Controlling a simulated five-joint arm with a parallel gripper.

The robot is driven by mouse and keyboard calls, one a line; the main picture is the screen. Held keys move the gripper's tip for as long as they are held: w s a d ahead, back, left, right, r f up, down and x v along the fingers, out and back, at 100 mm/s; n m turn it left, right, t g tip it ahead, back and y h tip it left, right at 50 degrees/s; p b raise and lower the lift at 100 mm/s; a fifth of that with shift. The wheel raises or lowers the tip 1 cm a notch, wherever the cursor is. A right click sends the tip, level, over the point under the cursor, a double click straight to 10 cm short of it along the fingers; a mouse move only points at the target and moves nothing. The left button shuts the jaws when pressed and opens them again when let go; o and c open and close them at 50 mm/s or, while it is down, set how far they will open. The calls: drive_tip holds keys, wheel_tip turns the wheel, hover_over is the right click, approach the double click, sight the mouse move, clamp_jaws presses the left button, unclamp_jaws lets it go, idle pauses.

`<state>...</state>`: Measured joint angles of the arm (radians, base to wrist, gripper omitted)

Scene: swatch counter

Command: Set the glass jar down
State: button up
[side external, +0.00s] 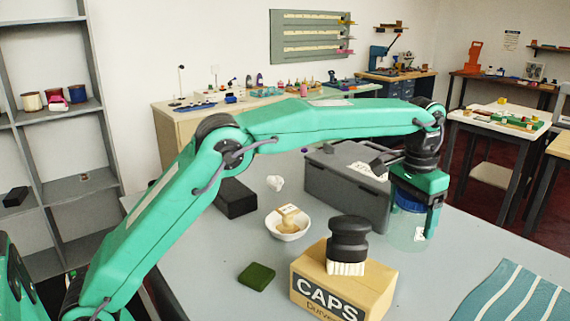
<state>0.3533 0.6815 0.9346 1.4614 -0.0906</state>
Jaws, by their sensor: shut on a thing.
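The glass jar (408,232) is clear, with a blue lid or band (410,201) near its top. My gripper (420,212) points down at the right of the counter, and its jaws are shut on the jar from either side. The jar hangs upright below the gripper's palm, right of the grey box. I cannot tell whether its base touches the counter (200,265). The gripper's finger hides part of the jar's right side.
A cardboard box marked CAPS (345,290) with a black knob-like thing (348,240) on it stands in front. A grey box (340,185), white bowl (288,228), black block (236,198), green pad (257,275) and striped blue cloth (515,295) lie around.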

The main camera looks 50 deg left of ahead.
drive_tip(key=shift+f, duration=1.75)
drive_tip(key=shift+f, duration=0.1)
drive_tip(key=o, duration=0.9)
drive_tip(key=shift+o, duration=0.2)
drive_tip(key=shift+s+r, duration=0.2)
drive_tip(key=shift+r, duration=2.8)
drive_tip(key=shift+s+r, duration=0.2)
drive_tip(key=shift+r, duration=2.85)
drive_tip(key=shift+a+r, duration=0.1)
